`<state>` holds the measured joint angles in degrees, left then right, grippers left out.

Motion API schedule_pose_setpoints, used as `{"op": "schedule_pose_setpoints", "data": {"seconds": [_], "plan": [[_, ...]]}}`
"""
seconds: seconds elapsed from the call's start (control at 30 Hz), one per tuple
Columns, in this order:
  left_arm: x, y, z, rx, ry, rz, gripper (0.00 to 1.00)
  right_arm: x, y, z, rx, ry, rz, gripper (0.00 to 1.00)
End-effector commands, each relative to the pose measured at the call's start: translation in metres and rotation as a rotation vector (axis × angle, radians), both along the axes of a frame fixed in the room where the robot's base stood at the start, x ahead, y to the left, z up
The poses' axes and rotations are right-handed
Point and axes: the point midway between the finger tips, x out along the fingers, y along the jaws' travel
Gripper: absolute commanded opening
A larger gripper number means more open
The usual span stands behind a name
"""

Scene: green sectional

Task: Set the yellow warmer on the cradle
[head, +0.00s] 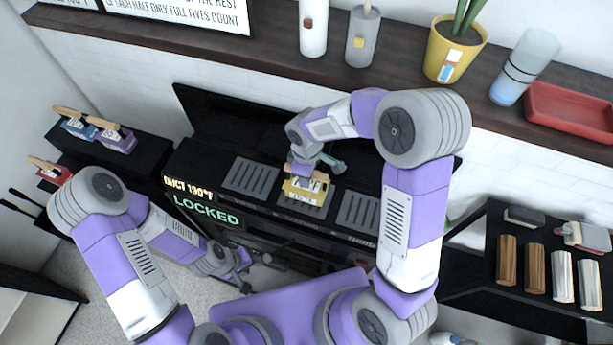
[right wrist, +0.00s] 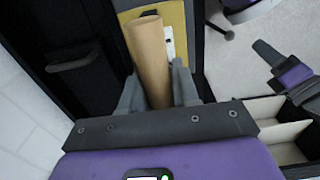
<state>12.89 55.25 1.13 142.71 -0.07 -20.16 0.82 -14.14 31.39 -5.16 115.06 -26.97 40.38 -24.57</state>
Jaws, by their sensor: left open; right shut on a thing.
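The yellow warmer (head: 303,191) has a yellow body with a pale label and a wooden handle. In the head view it is over the middle slotted grey pad (head: 316,196) of the black console; I cannot tell whether it touches the pad. My right gripper (head: 318,164) is shut on its handle. The right wrist view shows the wooden handle (right wrist: 148,60) between the fingers (right wrist: 158,92), with part of the yellow body (right wrist: 172,18) beyond. My left gripper (head: 243,268) is open and empty, low in front of the console. No part is labelled as the cradle.
Left (head: 250,176) and right (head: 358,211) slotted pads look bare. The console front (head: 207,210) reads "LOCKED". Blue (head: 80,128), purple (head: 117,141) and red (head: 52,172) warmers stand at left. A shelf with a yellow pot (head: 448,58) runs behind; a black rack (head: 510,285) stands right.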

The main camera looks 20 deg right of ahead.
Motion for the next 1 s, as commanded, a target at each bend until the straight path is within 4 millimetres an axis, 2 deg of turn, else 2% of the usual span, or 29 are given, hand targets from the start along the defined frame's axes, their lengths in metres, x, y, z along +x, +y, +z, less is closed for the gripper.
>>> {"op": "schedule_pose_setpoints", "data": {"seconds": [0.1, 0.47, 0.5, 0.63, 0.67, 1.0], "plan": [[0.0001, 0.0, -0.0018, 0.0, 0.0, 0.0, 0.43, 0.0008, 0.0007, -0.01, 0.001, -0.003, 0.001, 0.0], [0.0001, -0.0001, -0.0048, 0.0, 0.0, 0.0, 0.43, 0.0009, 0.0007, -0.0132, 0.002, -0.004, 0.001, 0.0], [0.0001, 0.0, -0.0046, 0.0, 0.0, 0.0, 0.43, 0.0, 0.0002, -0.0141, 0.001, -0.001, 0.0, 0.33], [0.0, 0.0, -0.004, 0.0, 0.0, 0.0, 0.43, -0.0001, 0.0003, -0.0135, 0.001, -0.001, 0.0, 0.53], [0.0, 0.0, -0.004, 0.0, 0.0, 0.0, 0.43, -0.0001, 0.0003, -0.0135, 0.001, -0.001, 0.0, 0.56], [0.0001, 0.0, -0.0009, 0.0, 0.0, 0.0, 0.43, 0.0001, 0.0003, -0.0097, 0.001, -0.001, 0.0, 0.56]]}}
